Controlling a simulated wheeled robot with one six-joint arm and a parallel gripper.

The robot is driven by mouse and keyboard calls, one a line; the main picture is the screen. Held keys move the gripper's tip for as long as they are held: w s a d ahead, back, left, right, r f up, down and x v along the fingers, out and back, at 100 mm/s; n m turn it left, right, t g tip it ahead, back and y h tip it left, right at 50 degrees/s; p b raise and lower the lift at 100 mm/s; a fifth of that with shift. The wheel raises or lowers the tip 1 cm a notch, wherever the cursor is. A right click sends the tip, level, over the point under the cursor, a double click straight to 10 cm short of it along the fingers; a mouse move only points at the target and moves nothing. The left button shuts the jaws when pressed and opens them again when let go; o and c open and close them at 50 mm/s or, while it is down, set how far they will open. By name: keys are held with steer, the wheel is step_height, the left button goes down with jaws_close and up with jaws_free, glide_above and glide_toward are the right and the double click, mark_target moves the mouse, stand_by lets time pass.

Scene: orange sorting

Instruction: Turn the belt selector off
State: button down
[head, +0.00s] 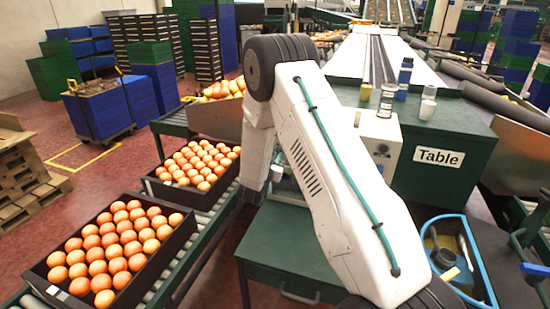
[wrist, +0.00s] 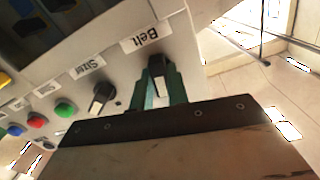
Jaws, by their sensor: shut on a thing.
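The white control panel fills the left of the wrist view and carries a "Belt" label (wrist: 146,38). Below that label is the dark belt selector (wrist: 159,64), with a white mark on it. My gripper (wrist: 160,84) has its green fingers on either side of the belt selector and is shut on it. The exact angle of the selector is hard to read between the fingers. In the head view my white arm reaches toward the control box (head: 379,139) and hides my gripper and the selector.
Beside the belt selector is the black "Sizer" knob (wrist: 101,97), then a green button (wrist: 65,109) and a red button (wrist: 37,121). The green table (head: 450,125) holds cups and a jar. Crates of oranges (head: 172,252) stand on the rollers at left.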

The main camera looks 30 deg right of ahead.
steer(key=shift+w+r+n, duration=0.1)
steer(key=shift+n, duration=1)
steer(key=shift+a, duration=0.1)
steer(key=c, duration=1.4)
jaws_free()
steer(key=shift+o, duration=0.2)
steer(key=v, duration=0.7)
steer(key=shift+s+a, duration=0.3)
